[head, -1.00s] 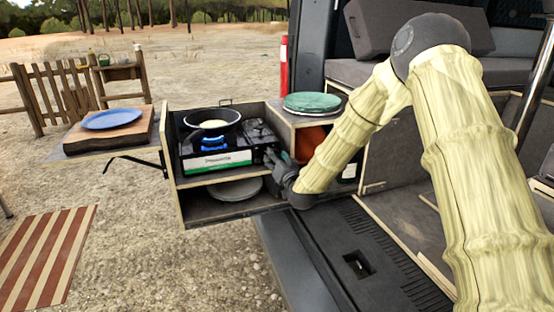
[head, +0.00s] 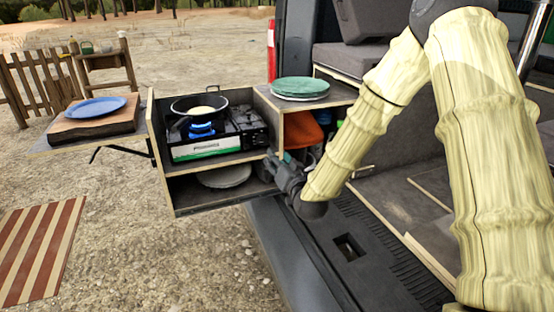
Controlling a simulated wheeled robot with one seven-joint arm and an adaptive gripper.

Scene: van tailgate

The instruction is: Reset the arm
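My gripper (head: 280,170) is dark and small in the head view, at the end of my cream-covered arm. It is at the right front edge of the wooden kitchen box (head: 213,205), to the right of the camp stove (head: 207,147). The fingers are partly hidden against the dark box, so I cannot tell whether they are open or shut. A black pan (head: 185,107) with something pale in it sits on the stove over a blue flame.
A blue plate (head: 95,107) lies on a wooden board on the left side shelf. Green plates (head: 301,87) are stacked on the cabinet top. An orange item (head: 302,130) is inside the cabinet. A grey plate (head: 224,176) lies below the stove. The van floor is at right.

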